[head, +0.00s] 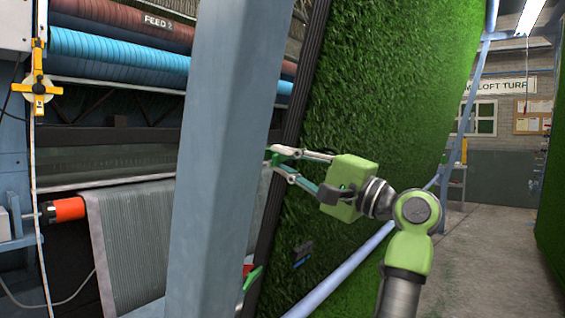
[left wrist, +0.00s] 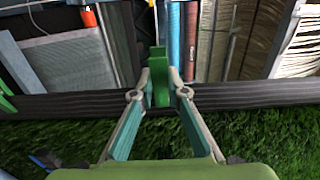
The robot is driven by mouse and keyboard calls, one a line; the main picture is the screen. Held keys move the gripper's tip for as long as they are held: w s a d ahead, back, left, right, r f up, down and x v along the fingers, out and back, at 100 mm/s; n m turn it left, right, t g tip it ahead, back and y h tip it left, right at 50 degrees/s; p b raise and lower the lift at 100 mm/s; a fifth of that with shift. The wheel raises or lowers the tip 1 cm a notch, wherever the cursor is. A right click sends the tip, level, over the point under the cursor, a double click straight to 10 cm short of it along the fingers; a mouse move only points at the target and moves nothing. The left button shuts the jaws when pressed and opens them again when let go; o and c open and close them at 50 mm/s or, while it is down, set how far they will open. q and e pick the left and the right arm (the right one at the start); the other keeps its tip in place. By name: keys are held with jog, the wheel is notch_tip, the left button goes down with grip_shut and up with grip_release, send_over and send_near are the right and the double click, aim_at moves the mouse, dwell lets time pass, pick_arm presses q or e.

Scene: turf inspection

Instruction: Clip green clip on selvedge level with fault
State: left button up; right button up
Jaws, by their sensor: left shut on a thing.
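My left gripper (head: 272,157) is shut on a green clip (left wrist: 160,76), seen between its fingertips in the left wrist view. The clip overlaps the dark selvedge (left wrist: 245,97) there; I cannot tell whether it grips the edge. The selvedge (head: 298,100) also runs up the left side of the green turf (head: 375,80) in the head view, partly behind a grey-blue post. A small dark blue thing (head: 303,253) lies against the turf lower down; it also shows at the lower left of the wrist view (left wrist: 43,160). I cannot make out the fault. My right gripper is out of view.
The grey-blue post (head: 215,150) stands just left of the fingertips. Another green thing (head: 251,277) sits low by the selvedge. A yellow device (head: 38,88) hangs on a tape at far left. Open floor (head: 480,250) lies at right.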

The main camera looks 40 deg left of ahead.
pick_arm(q)
jog(key=shift+w+d, duration=0.1)
jog(key=o, duration=1)
jog(key=shift+d, duration=0.15)
jog(key=shift+c, duration=0.2)
jog(key=shift+w, duration=0.1)
jog(key=shift+d, duration=0.1)
